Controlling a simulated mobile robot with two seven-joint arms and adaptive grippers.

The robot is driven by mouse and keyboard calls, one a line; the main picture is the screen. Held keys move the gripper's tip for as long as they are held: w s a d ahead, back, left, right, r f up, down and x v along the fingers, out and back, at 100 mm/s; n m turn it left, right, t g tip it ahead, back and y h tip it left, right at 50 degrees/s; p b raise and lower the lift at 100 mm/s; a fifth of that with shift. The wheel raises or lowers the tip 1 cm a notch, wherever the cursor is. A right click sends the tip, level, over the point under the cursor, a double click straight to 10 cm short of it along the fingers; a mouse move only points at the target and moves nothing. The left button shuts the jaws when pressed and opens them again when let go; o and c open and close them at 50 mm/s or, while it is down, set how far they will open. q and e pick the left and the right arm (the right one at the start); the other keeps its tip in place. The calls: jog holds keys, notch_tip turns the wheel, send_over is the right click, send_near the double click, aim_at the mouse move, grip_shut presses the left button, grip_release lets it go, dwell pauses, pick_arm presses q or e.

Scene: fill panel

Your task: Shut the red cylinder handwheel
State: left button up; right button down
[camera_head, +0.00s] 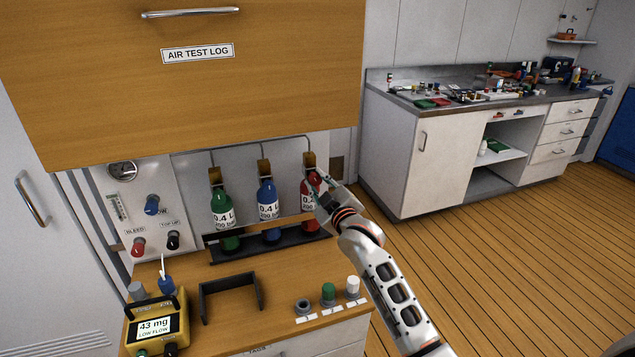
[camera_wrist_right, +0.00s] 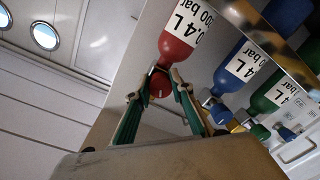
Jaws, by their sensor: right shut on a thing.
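The red cylinder (camera_head: 308,200) stands upright at the right end of the cylinder row, partly hidden by my right arm. In the right wrist view the red cylinder (camera_wrist_right: 183,38) appears upside down, with its red handwheel (camera_wrist_right: 160,84) at its neck end. My right gripper (camera_head: 322,189) is at the top of the red cylinder. In the wrist view my right gripper (camera_wrist_right: 160,90) has its two green-sided fingers on either side of the handwheel, shut on it. My left gripper is not in view.
A green cylinder (camera_head: 223,212) and a blue cylinder (camera_head: 268,200) stand to the left in the same black rack (camera_head: 225,254). A wooden cabinet (camera_head: 200,80) overhangs them. A yellow meter (camera_head: 155,325) and black bracket (camera_head: 231,297) are on the counter. Floor at right is clear.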

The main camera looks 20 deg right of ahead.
jog(key=m, duration=0.5)
jog(key=shift+a, duration=0.1)
dwell(0.6)
jog(key=c, duration=1.8)
grip_release()
jog(key=shift+o, duration=0.2)
jog(key=shift+s+f, duration=0.15)
jog(key=shift+s, duration=0.3)
jog(key=s, duration=1.1)
jog(key=shift+d, duration=0.45)
